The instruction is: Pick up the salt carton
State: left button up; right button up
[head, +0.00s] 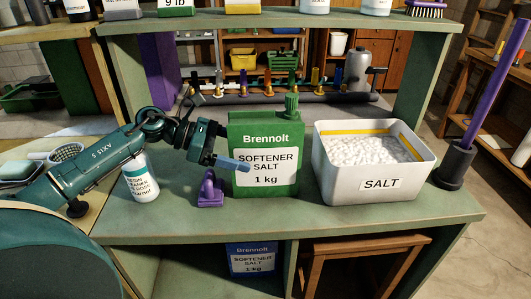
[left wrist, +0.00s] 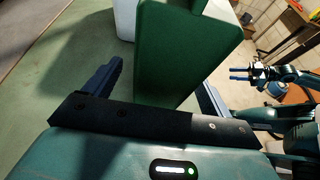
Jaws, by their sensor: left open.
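The salt carton (head: 264,155) is a green box labelled "Softener Salt 1 kg" with a green spout cap, upright on the bench. In the left wrist view, the carton (left wrist: 182,50) stands between the two finger lines of my left gripper (left wrist: 160,74), with clear gaps to both. In the head view my left gripper (head: 230,148) is open at the carton's left side. One blue finger crosses the lower left of its front; the other is hidden. My right gripper (left wrist: 242,74) appears small in the left wrist view, away from the carton.
A white salt tub (head: 337,182) stands close right of the carton. A purple clip-like item (head: 210,190) and a white bottle (head: 140,178) stand to the left. A purple-handled tool (head: 485,100) stands at the right end. The bench front is clear.

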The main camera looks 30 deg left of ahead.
pick_arm(q)
jog(key=shift+w+d+f, duration=0.25)
jog(key=shift+w+d, duration=0.05)
jog(key=shift+d, duration=0.2)
jog(key=shift+c, duration=0.5)
jog(key=c, duration=1.3)
jog(key=shift+r, duration=0.3)
jog(key=shift+c, duration=0.2)
